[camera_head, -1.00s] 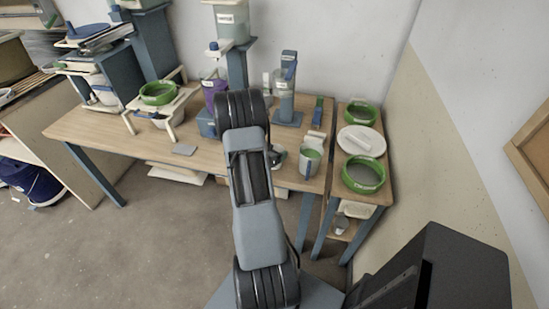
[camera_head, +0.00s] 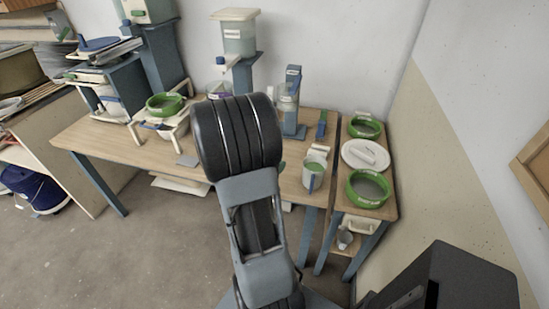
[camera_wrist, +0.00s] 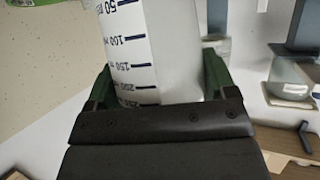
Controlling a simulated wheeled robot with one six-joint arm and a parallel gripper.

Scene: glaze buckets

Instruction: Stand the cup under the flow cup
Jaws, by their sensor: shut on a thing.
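The cup (camera_wrist: 150,40) is clear, with dark blue measuring marks, and fills the upper middle of the wrist view. My gripper (camera_wrist: 158,85) is shut on it, with green finger pads on its left and right sides. A blue stand with a clear vessel (camera_head: 288,100), possibly the flow cup, stands at the back of the table, right of my arm. I cannot tell the cup's exact distance from it.
A labelled clear tank (camera_head: 239,40) stands on a blue support behind my arm. A pale mug (camera_head: 314,175) is near the table's right front. A green sieve (camera_head: 165,104) sits on the left.

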